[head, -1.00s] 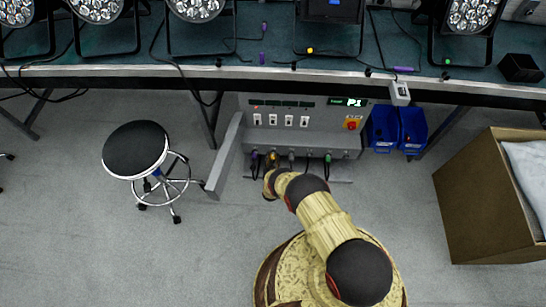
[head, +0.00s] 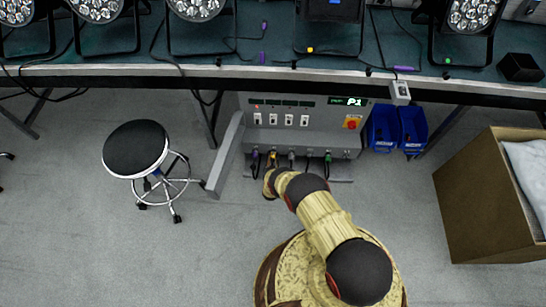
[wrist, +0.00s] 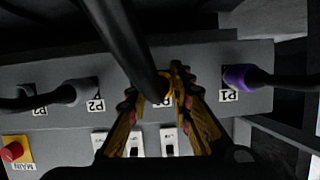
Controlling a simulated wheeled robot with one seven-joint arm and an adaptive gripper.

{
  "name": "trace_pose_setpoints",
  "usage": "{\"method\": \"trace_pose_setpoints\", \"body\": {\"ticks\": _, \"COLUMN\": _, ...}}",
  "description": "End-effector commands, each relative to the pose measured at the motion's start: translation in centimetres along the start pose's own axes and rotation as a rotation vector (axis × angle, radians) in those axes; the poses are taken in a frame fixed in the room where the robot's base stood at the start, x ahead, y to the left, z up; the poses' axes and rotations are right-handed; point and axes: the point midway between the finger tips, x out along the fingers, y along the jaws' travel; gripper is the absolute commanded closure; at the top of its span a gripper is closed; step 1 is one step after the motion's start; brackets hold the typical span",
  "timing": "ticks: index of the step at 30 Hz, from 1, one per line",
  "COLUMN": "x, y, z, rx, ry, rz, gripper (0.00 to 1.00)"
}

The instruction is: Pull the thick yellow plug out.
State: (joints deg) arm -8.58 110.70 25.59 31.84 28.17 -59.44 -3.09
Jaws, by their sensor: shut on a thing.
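The thick yellow plug (wrist: 176,74) shows in the wrist view between the tips of my gripper (wrist: 168,98). My gripper is shut on it. A thick black cable runs from it toward the camera and hides part of the plug. The plug is at the grey panel's face; how deep it sits in its socket I cannot tell. In the head view the yellow plug (head: 272,157) is at the panel's lower edge, and my gripper (head: 268,177) is just below it, partly hidden by my own wrist.
A purple plug (wrist: 238,77) sits by the P1 label and a grey plug (wrist: 82,91) by P2. A green plug (head: 327,157) is farther right. The grey panel (head: 330,140) has switches and a red button (head: 352,123).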

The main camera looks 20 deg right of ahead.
Motion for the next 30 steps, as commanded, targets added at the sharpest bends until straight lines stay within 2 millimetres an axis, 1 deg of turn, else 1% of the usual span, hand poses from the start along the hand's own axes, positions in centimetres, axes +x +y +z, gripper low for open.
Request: {"method": "trace_pose_setpoints", "body": {"ticks": 30, "x": -2.3, "y": 0.0, "z": 0.9, "rx": -0.001, "ry": 0.0, "rz": 0.0, "gripper": 1.0}}
